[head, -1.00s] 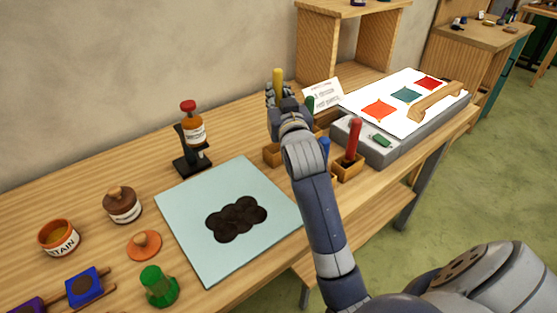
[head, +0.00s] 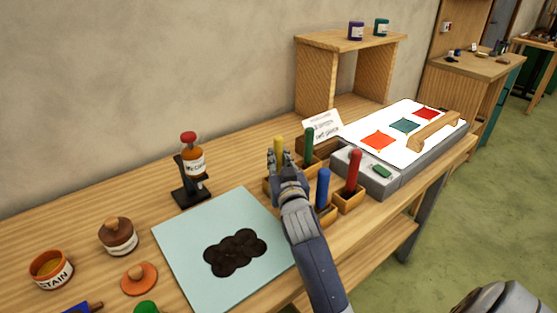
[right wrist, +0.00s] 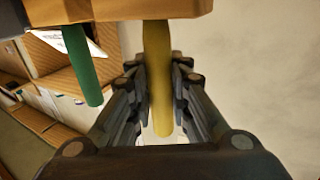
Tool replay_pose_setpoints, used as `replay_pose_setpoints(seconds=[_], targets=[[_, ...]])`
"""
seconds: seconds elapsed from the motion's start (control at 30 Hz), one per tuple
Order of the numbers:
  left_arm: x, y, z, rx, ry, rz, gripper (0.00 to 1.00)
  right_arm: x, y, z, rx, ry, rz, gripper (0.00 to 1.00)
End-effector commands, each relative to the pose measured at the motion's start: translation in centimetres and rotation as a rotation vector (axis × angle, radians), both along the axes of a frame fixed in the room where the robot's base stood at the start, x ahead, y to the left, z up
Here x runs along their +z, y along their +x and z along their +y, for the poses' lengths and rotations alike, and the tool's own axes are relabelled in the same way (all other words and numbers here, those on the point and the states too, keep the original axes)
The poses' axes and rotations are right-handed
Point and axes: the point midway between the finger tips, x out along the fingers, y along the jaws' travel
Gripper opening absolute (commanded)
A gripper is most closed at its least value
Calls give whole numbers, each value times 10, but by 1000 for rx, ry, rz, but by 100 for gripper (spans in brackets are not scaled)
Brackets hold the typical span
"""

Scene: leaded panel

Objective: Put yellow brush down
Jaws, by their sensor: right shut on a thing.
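The yellow brush (head: 279,147) stands upright, its handle rising from my right gripper (head: 279,162) in the head view. In the right wrist view the yellow handle (right wrist: 157,75) lies between the fingers of my right gripper (right wrist: 160,100), which is shut on it. One end of the brush meets a small wooden box (right wrist: 115,10). Whether it rests on the box floor is hidden. In the head view that box (head: 267,186) is mostly behind the gripper. My left gripper is not in view.
Green (head: 309,142), blue (head: 323,187) and red (head: 354,168) brushes stand upright in wooden boxes close to my right gripper. A light box (head: 372,180) with a panel lies to the right. A pale blue sheet (head: 185,235) with a dark patch lies to the left.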

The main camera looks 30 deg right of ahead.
Motion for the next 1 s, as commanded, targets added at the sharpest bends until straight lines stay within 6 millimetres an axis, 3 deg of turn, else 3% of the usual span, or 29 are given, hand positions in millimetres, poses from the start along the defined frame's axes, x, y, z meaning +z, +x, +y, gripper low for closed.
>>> replay_pose_setpoints(seconds=[0.1, 0.13, 0.2, 0.23, 0.67, 1.0], targets=[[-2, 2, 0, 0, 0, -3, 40, -3, 0, 0, 0, 0, 0, 0], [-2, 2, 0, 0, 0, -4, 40, -3, 0, 0, 0, 0, 0, 20], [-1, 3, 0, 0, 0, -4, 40, -2, 0, 0, 0, 0, 0, 36], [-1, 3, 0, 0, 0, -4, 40, -2, 0, 0, 0, 0, 0, 38], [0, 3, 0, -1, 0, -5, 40, 0, -5, 2, 1, 0, 1, 38], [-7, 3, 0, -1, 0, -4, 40, -2, -64, 27, 0, 2, 2, 38]])
